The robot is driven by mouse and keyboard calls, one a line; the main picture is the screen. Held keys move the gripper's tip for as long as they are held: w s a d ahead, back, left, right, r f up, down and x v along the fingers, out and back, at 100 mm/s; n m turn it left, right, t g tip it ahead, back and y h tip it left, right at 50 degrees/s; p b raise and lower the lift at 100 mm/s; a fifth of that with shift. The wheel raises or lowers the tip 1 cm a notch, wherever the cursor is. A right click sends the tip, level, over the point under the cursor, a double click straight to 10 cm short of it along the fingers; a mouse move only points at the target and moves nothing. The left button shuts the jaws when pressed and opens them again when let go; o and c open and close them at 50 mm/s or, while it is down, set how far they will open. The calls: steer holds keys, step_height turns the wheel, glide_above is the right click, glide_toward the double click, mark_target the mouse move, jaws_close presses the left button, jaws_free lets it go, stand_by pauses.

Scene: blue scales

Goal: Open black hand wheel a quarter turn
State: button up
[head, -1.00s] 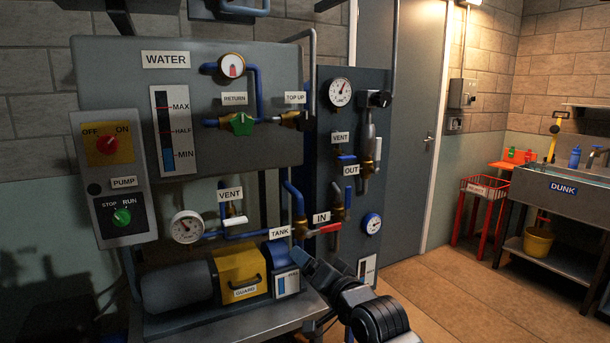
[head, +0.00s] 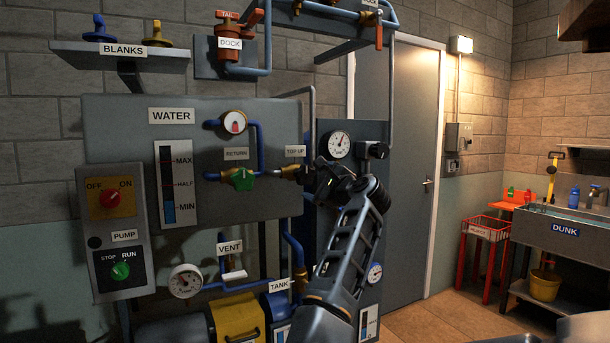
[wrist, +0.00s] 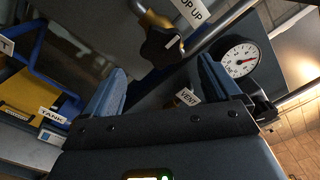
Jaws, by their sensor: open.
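The black hand wheel (wrist: 160,46) has lobed edges and a white mark. It sits on a brass valve beside the TOP UP label (wrist: 187,10) in the wrist view. In the head view my gripper (head: 325,180) is close in front of that valve, and the wheel is largely hidden there. My gripper's two blue fingers (wrist: 161,66) are spread apart with nothing between them. The wheel shows beyond the fingertips, roughly between their directions, with no clear contact.
Another black knob (head: 374,150) tops the OUT pipe. A green RETURN valve (head: 241,179) is left of the TOP UP valve. Pipes run close around.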

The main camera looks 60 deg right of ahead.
mark_target(307, 176)
steer(key=shift+w+d+r, duration=0.3)
steer(key=shift+w, duration=0.2)
steer(key=shift+p+x, duration=0.85)
steer(key=shift+x, duration=2.55)
steer(key=shift+c, duration=0.3)
steer(key=shift+f, duration=0.1)
steer(key=c, duration=0.9)
